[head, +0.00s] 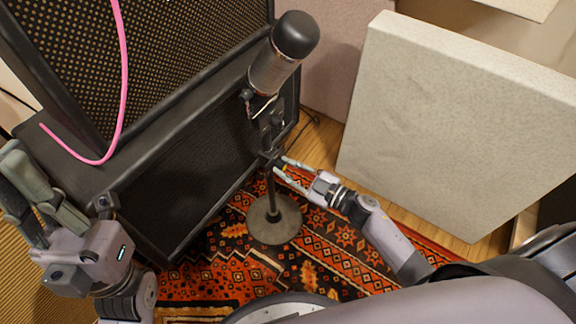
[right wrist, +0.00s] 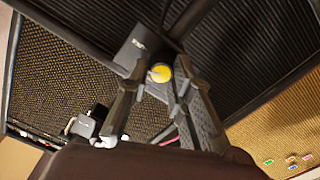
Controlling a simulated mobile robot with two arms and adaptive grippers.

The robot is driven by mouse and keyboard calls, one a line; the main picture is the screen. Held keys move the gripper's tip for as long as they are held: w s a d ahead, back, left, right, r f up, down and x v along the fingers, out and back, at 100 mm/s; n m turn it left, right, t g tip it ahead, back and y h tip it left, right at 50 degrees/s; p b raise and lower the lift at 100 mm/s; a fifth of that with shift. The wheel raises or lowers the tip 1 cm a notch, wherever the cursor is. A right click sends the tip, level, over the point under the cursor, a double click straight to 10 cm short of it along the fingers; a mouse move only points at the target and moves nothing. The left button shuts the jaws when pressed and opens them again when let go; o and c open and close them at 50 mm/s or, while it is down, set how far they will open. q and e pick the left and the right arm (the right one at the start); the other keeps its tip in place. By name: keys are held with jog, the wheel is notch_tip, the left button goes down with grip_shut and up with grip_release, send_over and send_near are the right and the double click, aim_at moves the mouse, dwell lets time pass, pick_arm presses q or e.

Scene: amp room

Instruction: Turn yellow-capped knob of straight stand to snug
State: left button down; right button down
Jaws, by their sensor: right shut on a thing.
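The straight stand (head: 271,192) rises upright from a round base on the patterned rug. It carries a large microphone (head: 272,72) with a dark rounded top. My right gripper (head: 280,166) reaches in from the right to the stand's upper part, below the microphone. In the right wrist view, the knob's yellow cap (right wrist: 160,73) shows between the two fingers of this gripper (right wrist: 163,82), which is shut on the knob. The knob's setting cannot be read. My left gripper (head: 22,192) is at the far left, away from the stand, and its opening is unclear.
Stacked amp cabinets (head: 190,160) stand close behind and left of the stand. A pink cable (head: 124,70) hangs over the upper one. A pale panel (head: 450,120) leans at right. The patterned rug (head: 320,250) is open around the base.

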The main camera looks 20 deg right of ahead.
jog(key=n, duration=0.2)
jog(key=shift+n, duration=0.4)
jog(key=n, duration=0.3)
jog(key=shift+f+n, duration=0.15)
jog(key=shift+n, duration=0.15)
jog(key=n+b, duration=0.1)
jog(key=n, duration=0.5)
jog(key=shift+s+f, duration=0.1)
jog(key=shift+f, duration=0.05)
jog(key=shift+a+n, duration=0.1)
jog(key=shift+n, duration=0.2)
jog(key=c, duration=1.4)
grip_release()
